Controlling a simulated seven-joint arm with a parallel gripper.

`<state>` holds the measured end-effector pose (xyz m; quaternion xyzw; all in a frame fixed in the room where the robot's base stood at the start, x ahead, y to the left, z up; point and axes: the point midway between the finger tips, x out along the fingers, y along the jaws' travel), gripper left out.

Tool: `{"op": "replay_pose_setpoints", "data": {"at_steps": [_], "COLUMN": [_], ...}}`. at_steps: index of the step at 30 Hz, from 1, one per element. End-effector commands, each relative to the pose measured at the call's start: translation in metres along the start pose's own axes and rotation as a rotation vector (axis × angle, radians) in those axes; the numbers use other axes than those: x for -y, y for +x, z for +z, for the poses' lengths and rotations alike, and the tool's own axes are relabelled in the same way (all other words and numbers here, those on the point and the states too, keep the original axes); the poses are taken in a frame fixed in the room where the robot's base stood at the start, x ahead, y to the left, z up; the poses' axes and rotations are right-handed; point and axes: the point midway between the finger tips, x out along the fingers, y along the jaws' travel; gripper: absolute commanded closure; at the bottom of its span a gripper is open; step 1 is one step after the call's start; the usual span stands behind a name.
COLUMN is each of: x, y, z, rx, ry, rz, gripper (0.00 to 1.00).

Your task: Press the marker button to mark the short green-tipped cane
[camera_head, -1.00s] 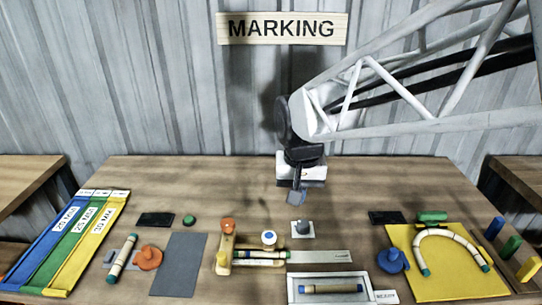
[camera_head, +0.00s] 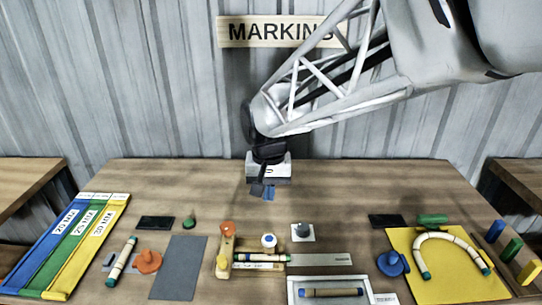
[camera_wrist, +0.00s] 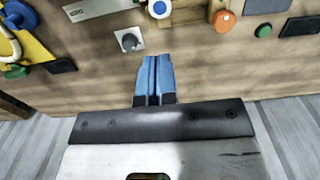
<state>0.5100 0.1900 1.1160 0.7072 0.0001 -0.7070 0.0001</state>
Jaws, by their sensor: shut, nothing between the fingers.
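My gripper (camera_head: 264,192) is shut and empty, raised above the back middle of the table; its blue fingertips (camera_wrist: 154,76) also show in the wrist view. A white knob with a blue top (camera_head: 268,240) stands just behind this cane, and shows at the top of the wrist view (camera_wrist: 158,8). A grey button on a pale plate (camera_head: 303,231) is to its right. Which one is the marker button is unclear. My gripper touches none of these.
An orange knob (camera_head: 227,228) tops the fixture's left end. A green button (camera_head: 189,222) and another cane (camera_head: 123,258) are further left. A tray holding a blue-ended cane (camera_head: 291,291) is in front. A bent cane (camera_head: 422,272) lies on a yellow board (camera_head: 430,290) at right.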

Motion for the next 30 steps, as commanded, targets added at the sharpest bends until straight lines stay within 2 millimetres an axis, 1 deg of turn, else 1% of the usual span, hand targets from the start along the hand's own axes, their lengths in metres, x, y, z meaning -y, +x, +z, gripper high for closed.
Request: {"op": "replay_pose_setpoints", "data": {"at_steps": [5,11,24,30], "x": [0.000,0.000,0.000,0.000], "y": [0.007,0.026,0.092,0.119], "z": [0.000,0.001,0.000,0.000], "rx": [0.002,0.002,0.003,0.002], "ry": [0.000,0.000,0.000,0.000], "rz": [0.001,0.001,0.001,0.001], "gripper": [1.00,1.00,1.00,1.00]}}
